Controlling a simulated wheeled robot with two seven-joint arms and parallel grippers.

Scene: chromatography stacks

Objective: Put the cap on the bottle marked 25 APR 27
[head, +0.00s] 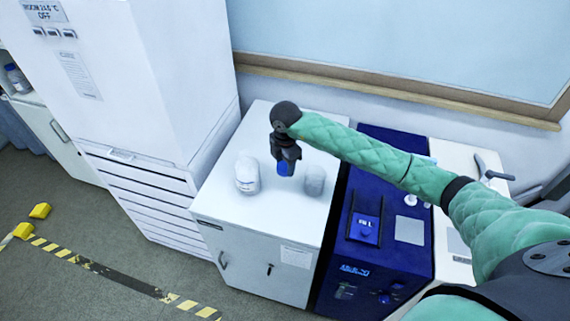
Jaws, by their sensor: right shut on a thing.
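My right gripper (285,168) points down above the white cabinet top, between two bottles. It is shut on a small blue cap (284,169), which shows at its fingertips. One pale bottle (247,176) stands to the left of the gripper with a white label on its side. Another, greyer bottle (315,180) stands to the right. Both appear to have no blue cap on top. The writing on them is too small to read, so I cannot tell which is marked 25 APR 27. My left gripper is out of view.
The white cabinet top (257,218) is clear around the bottles. A dark blue instrument (380,265) stands close on the right, with my right arm reaching over it. A tall white unit (165,80) rises at the left. A wooden sill (400,90) runs behind.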

